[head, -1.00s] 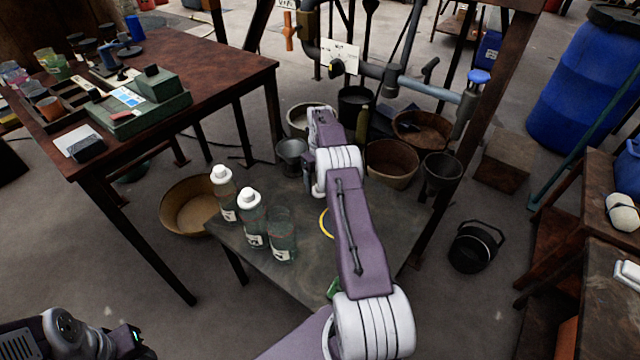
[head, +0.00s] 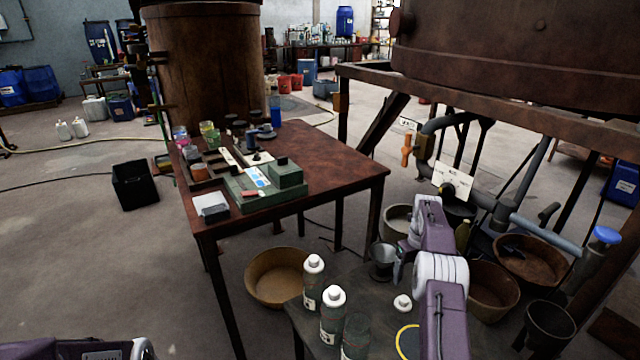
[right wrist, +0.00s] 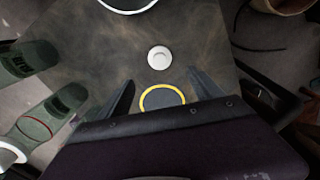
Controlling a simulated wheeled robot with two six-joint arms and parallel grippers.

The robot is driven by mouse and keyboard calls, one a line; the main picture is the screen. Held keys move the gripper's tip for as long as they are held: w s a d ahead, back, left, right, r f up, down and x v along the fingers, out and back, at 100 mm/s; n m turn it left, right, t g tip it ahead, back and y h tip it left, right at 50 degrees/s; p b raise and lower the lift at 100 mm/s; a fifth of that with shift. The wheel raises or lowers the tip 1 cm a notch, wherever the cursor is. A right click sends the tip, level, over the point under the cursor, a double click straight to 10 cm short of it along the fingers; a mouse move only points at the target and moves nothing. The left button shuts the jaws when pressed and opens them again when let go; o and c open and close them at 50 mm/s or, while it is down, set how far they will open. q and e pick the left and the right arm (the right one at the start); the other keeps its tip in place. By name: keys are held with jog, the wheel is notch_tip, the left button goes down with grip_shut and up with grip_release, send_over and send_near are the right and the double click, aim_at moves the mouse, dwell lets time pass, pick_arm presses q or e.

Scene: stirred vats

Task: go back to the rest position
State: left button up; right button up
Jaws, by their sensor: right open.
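My right arm reaches over the small low table (head: 300,318). My right gripper (right wrist: 162,90) is open in the right wrist view, with nothing between its fingers. A white cap (head: 402,302) lies on the table beyond the fingers, and it also shows in the right wrist view (right wrist: 159,57). A yellow ring mark (head: 398,340) is on the table nearer to me. Two white-capped bottles (head: 313,284) (head: 332,315) and an uncapped one (head: 355,338) stand to its left. Part of my left arm shows at the bottom left; its gripper is out of the picture.
A brown table (head: 330,155) with a green case (head: 265,188) stands at the left. Open floor lies at the left.

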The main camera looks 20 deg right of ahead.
jog(key=w+a+r+n+t, duration=0.1)
jog(key=w+a+r, duration=0.35)
jog(key=r, duration=0.35)
jog(key=s+a+r+n, duration=0.3)
jog(key=a, duration=0.4)
jog(key=s+a+r+n, duration=0.3)
jog(key=a+r, duration=0.1)
jog(key=a, duration=0.4)
jog(key=s+a+f+n, duration=0.2)
jog(key=s+f+n, duration=0.2)
jog(key=s+n, duration=0.4)
jog(key=s+a+f+n, duration=0.3)
jog(key=s+n, duration=0.5)
jog(key=n, duration=0.1)
jog(key=s+a+f+n, duration=0.2)
jog(key=s+f+n, duration=0.2)
jog(key=s+n, duration=0.4)
notch_tip(320, 180, up, 28)
jog(key=w+n+p, duration=0.1)
jog(key=n+p, duration=0.2)
jog(key=p, duration=2.5)
jog(key=shift+w+r+n, duration=0.15)
jog(key=shift+w+n, duration=0.05)
jog(key=shift+n, duration=0.1)
